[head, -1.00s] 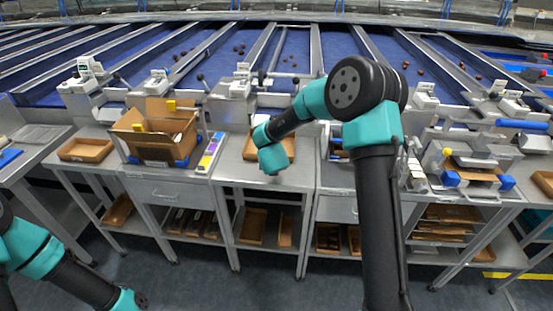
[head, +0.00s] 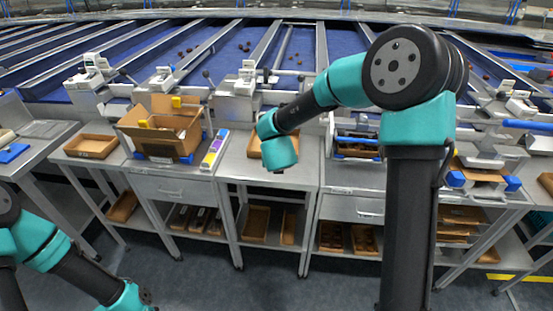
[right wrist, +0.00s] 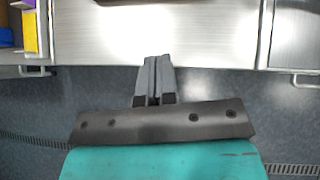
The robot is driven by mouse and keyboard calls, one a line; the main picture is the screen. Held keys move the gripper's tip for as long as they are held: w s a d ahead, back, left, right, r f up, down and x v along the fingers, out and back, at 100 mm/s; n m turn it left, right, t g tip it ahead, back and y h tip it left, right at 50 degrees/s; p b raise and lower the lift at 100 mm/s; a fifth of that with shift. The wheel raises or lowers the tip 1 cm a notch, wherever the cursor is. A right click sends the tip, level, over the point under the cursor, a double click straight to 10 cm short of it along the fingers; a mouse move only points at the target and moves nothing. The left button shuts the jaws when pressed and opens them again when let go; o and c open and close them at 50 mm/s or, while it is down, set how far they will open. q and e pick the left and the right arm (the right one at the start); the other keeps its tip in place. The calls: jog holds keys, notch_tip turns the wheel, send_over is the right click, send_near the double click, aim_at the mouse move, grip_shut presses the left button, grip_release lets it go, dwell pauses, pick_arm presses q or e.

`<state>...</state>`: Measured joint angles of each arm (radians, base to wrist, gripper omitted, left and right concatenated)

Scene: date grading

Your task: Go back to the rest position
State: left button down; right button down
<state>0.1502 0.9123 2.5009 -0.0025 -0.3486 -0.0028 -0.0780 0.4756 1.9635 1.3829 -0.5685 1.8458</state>
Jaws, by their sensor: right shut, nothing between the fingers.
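My right arm reaches in from the right in the head view, and its wrist hangs in front of the middle bench. My right gripper (right wrist: 154,80) shows in the right wrist view, its fingers shut together with nothing between them. In that view its tips point toward the front edge of a steel bench. In the head view the right gripper's fingers are hidden by the wrist. My left arm is at the lower left of the head view; its gripper lies outside the picture.
An open cardboard box (head: 160,139) stands on the left bench beside a colour-striped strip (head: 214,149). A brown tray (head: 91,146) is farther left. Another tray (head: 254,147) is partly behind my right wrist. Shelves below hold several trays. The floor (head: 200,275) in front is clear.

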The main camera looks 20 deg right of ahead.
jog(key=s+f+n+g+y, duration=0.1)
jog(key=s+f+n+y, duration=0.1)
jog(key=s+f+n, duration=0.55)
jog(key=s+f+n+g+y, duration=0.1)
jog(key=s+f+n, duration=0.1)
jog(key=f+n, duration=1)
jog(key=s+a+f+n+g+y, duration=0.2)
jog(key=s+f+n, duration=0.2)
jog(key=s+n, duration=0.3)
jog(key=s+a+f+n+g+y, duration=0.2)
jog(key=s+f+n, duration=0.3)
jog(key=s+n, duration=0.3)
jog(key=n+g, duration=0.1)
jog(key=n, duration=0.3)
jog(key=shift+s+f+g, duration=0.15)
jog(key=shift+s+g, duration=0.15)
